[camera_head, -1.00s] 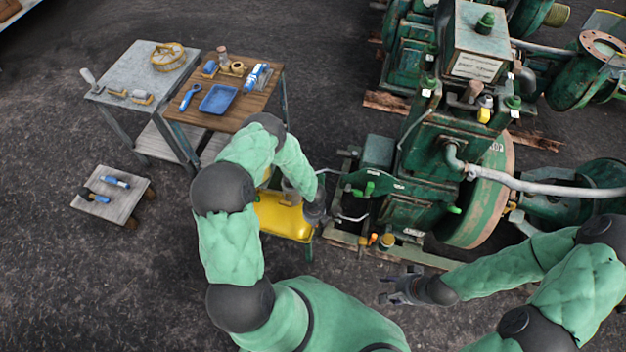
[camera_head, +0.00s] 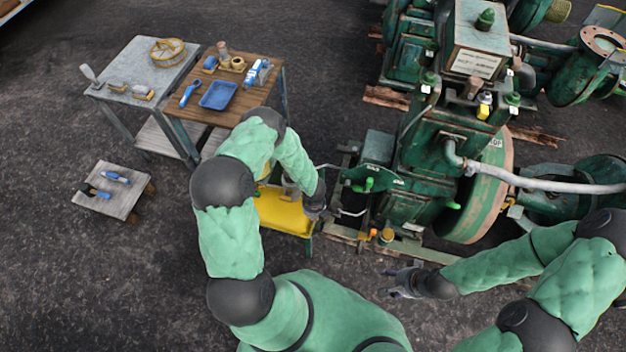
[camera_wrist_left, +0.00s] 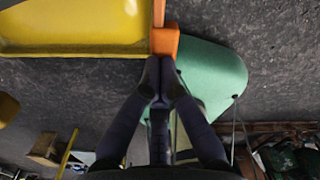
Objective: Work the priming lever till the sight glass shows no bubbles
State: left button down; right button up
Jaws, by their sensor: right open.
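The green pump set (camera_head: 405,205) stands right of centre in the head view. Small green handles (camera_head: 369,184) and a thin grey rod (camera_head: 350,212) show on its near left side. I cannot tell which part is the priming lever, nor make out a sight glass or bubbles. My left gripper (camera_head: 315,208) is beside the yellow tray (camera_head: 282,214), left of the pump. In the left wrist view its fingers (camera_wrist_left: 160,72) meet at the tips, just below an orange block (camera_wrist_left: 165,40); contact is unclear. My right gripper (camera_head: 395,279) is open and empty, in front of the pump base.
A wooden-topped table (camera_head: 250,105) holds a blue tray (camera_head: 220,95) and tools. A grey table (camera_head: 130,70) adjoins it. A low stand (camera_head: 115,200) is at left. A grey pipe (camera_head: 560,187) crosses at right. Floor between the low stand and my left arm is clear.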

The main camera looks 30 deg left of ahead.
pick_arm(q)
notch_tip(320, 180, down, 6)
jog(key=b, duration=0.4)
jog(key=shift+r, duration=0.1)
notch_tip(320, 180, up, 7)
jog(key=p, duration=0.6)
dwell(0.5)
